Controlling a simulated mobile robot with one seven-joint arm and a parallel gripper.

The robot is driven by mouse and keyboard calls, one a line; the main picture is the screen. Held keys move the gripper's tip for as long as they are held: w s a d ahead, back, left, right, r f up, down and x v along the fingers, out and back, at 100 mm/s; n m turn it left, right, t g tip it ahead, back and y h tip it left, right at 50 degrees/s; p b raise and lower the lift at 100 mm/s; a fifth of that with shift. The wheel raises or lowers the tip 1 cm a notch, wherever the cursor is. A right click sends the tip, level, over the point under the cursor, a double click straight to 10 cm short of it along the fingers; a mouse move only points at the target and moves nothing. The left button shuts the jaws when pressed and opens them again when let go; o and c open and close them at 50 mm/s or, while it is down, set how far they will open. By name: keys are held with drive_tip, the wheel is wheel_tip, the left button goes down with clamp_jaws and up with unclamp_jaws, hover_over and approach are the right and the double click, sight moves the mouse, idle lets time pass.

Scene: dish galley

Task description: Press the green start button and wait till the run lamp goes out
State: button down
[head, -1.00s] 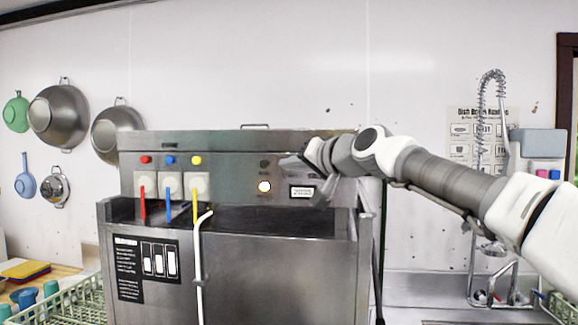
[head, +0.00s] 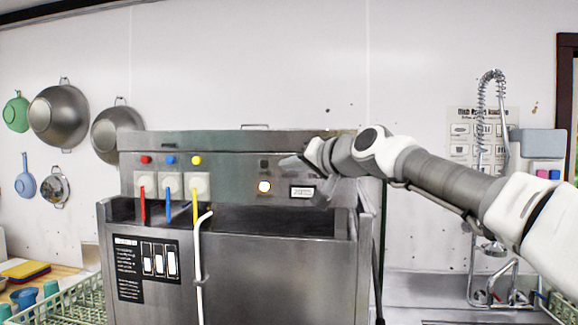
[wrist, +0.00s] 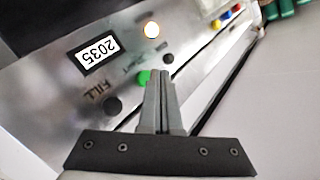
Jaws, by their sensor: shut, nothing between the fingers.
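A round lamp (wrist: 152,29) on the panel is lit bright white with a warm rim; the lit lamp (head: 264,186) also shows in the head view, left of and below my gripper (head: 284,163).
A display (wrist: 97,52) reads 2035. A black button (wrist: 113,106) sits by the word FILL, and a dark button (wrist: 168,59) lies beyond my fingertips. Red, blue and yellow knobs (head: 171,160) are left on the panel. A green rack (head: 75,300) stands at lower left.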

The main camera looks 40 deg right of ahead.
drive_tip(key=shift+w+d, duration=0.25)
drive_tip(key=shift+d, duration=0.05)
drive_tip(key=shift+w+d+p, duration=0.25)
drive_tip(key=shift+d+p, duration=0.05)
drive_tip(key=shift+d, duration=0.05)
idle(0.8)
drive_tip(key=shift+s+a+b, duration=0.55)
drive_tip(key=shift+a+b, duration=0.1)
idle(0.3)
drive_tip(key=shift+s+a+b, duration=0.8)
drive_tip(key=shift+a+b, duration=0.05)
drive_tip(key=shift+a, duration=0.15)
drive_tip(key=shift+s+a+b, duration=0.8)
drive_tip(key=shift+a, duration=0.15)
